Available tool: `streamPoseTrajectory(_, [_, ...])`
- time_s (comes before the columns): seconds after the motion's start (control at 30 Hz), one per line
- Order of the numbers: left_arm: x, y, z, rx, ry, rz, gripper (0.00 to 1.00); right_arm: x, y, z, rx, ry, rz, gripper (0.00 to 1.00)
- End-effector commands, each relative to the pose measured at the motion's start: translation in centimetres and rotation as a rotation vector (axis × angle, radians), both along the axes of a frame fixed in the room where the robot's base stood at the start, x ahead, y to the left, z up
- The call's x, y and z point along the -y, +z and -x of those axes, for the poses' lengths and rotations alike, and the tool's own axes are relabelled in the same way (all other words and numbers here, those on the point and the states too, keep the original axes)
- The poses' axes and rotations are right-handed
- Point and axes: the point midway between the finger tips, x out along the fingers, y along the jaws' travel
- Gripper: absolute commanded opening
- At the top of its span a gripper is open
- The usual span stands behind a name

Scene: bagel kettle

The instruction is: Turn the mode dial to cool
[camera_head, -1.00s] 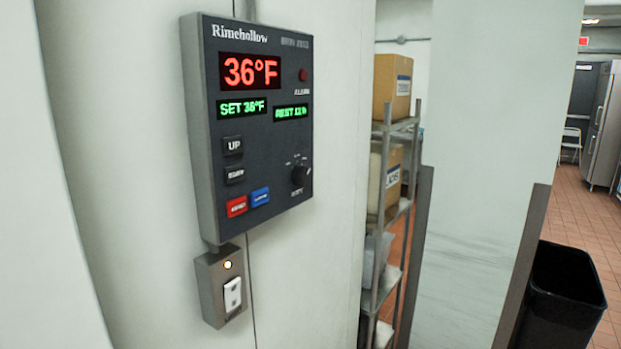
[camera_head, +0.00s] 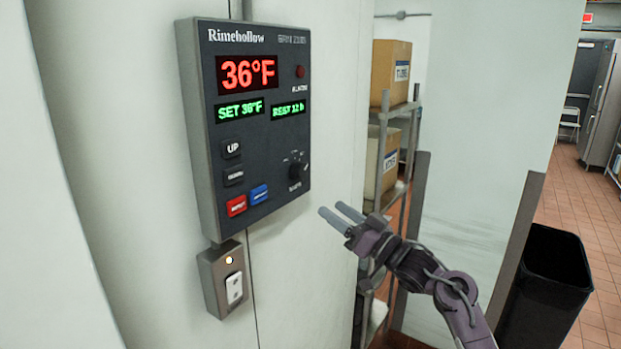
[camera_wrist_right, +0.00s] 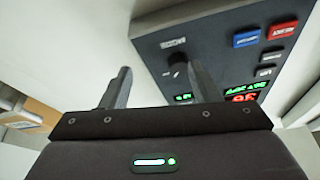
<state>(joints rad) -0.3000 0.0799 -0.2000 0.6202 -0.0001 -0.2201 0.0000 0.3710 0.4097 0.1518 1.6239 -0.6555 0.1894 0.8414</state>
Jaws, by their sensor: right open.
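The mode dial (camera_head: 297,172) is a small black knob at the lower right of a dark wall-mounted control panel (camera_head: 222,60). The setting marks around it are too small to read. My right gripper (camera_head: 338,217) is open and empty, to the right of and below the dial, apart from the panel. In the right wrist view the dial (camera_wrist_right: 177,65) shows just left of one finger of the gripper (camera_wrist_right: 158,85), with the panel (camera_wrist_right: 215,52) upside down behind. My left gripper is not in view.
The panel also has a red 36°F display (camera_head: 248,73), UP button (camera_head: 231,149), red button (camera_head: 236,205) and blue button (camera_head: 259,194). A switch box (camera_head: 222,280) sits below. A shelf (camera_head: 391,145) with boxes and a black bin (camera_head: 546,280) stand right.

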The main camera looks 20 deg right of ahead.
Motion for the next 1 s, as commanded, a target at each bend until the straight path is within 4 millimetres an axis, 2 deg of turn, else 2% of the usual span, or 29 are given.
streamPoseTrajectory(0.03, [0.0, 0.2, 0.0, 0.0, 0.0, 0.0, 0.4, -0.2, 2.1, 0.6, 0.03, 0.02, 0.001, 0.56])
streamPoseTrajectory(0.07, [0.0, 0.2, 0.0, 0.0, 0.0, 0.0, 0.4, -0.4, 2.9, 0.9, 0.043, 0.03, 0.0, 0.56])
streamPoseTrajectory(0.2, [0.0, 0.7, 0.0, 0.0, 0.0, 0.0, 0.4, -0.9, 4.8, 1.1, 0.064, 0.05, -0.003, 0.56])
streamPoseTrajectory(0.63, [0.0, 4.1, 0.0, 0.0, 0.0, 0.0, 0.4, -4.4, 7.2, -3.6, 0.063, 0.047, -0.004, 0.56])
streamPoseTrajectory(1.0, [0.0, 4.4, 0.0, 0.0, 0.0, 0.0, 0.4, -5.0, 7.2, -4.3, 0.062, 0.046, -0.001, 0.56])
